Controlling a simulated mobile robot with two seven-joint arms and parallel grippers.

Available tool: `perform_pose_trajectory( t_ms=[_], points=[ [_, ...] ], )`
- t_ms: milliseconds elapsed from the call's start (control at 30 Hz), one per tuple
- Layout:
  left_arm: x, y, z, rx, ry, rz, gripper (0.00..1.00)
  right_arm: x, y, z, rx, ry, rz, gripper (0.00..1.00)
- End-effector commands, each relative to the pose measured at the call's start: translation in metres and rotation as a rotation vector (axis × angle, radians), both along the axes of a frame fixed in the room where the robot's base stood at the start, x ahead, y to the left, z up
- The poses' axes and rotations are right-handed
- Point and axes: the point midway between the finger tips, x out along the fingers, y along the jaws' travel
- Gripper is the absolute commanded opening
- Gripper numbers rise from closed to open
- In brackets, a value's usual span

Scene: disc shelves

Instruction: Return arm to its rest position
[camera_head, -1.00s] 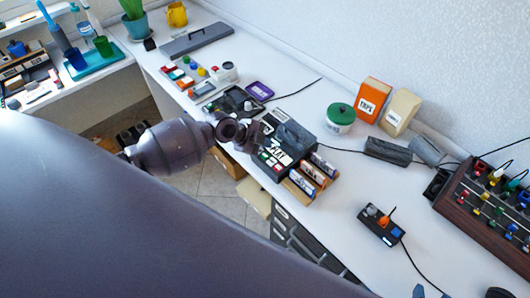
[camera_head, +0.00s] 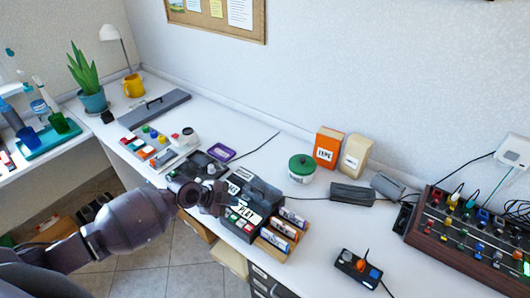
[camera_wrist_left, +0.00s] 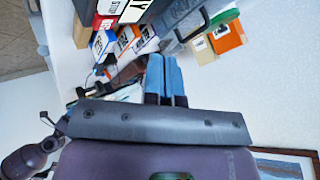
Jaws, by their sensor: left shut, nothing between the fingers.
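My left arm comes in from the lower left in the head view. Its gripper (camera_head: 218,204) is beside the front left of a dark device with a white label (camera_head: 240,213), overlapping it in the picture; I cannot tell if they touch. In the left wrist view the two blue-grey fingers of this gripper (camera_wrist_left: 164,60) are side by side and shut, with nothing between them. My right gripper is not in view.
A rack of small boxes (camera_head: 278,238) stands at the desk's front edge. Behind are a green-lidded tub (camera_head: 302,168), an orange box (camera_head: 328,147) and a cream box (camera_head: 355,154). A mixer panel (camera_head: 470,235) is right. A button board (camera_head: 158,148) is left.

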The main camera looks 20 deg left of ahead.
Motion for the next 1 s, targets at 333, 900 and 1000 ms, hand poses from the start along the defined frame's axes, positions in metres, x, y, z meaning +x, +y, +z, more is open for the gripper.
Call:
perform_pose_trajectory(
  t_ms=[333,900,1000],
  points=[
    [0.004,0.002,0.002,-0.076,0.049,0.121,0.0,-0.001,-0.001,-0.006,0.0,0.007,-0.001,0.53],
    [-0.038,-0.014,0.039,-0.606,-0.1,0.77,0.0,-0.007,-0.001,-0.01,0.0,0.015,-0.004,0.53],
    [-0.068,-0.007,0.03,-0.655,-0.113,0.867,0.0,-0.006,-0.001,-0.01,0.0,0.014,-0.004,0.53]
  ],
)
